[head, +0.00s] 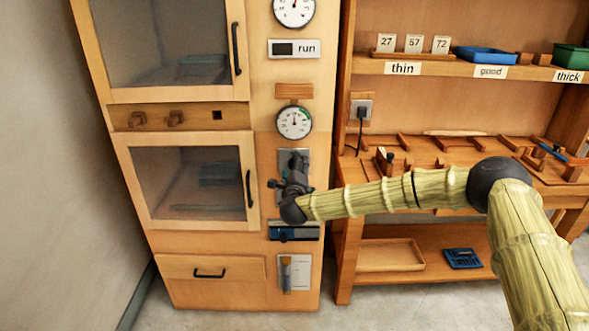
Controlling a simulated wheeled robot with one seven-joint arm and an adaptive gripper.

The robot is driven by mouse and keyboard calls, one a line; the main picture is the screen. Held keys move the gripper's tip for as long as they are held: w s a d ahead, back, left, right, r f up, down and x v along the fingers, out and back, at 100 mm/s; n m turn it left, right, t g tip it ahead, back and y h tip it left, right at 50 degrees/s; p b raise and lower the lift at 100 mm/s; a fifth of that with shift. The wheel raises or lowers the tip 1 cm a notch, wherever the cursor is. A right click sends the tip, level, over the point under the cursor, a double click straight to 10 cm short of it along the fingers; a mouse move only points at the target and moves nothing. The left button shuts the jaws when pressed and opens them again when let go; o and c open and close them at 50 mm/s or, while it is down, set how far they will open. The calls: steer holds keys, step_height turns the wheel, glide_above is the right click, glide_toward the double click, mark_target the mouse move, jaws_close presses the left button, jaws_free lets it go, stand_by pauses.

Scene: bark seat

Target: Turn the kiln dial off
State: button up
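The kiln (200,255) is a tall wooden cabinet at the left with two glass doors and a control column on its right side. My gripper (297,165) is dark and small in the head view. It is in front of a grey metal plate (286,156) on that column, below the lower round gauge (294,122). A small dark part (272,184) shows just left of the gripper. Whether the fingers are open or shut does not show.
Above are another gauge (294,10) and a "run" display (294,48). A wooden bench (440,150) with trays and tools stands close at the right. Floor shows in front.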

steer(key=c, duration=1)
steer(key=shift+c, duration=0.2)
steer(key=shift+n, duration=0.3)
steer(key=n+b, duration=0.2)
steer(key=n, duration=2.1)
steer(key=shift+a+b, duration=0.1)
steer(key=shift+b, duration=0.2)
steer(key=shift+n, duration=0.3)
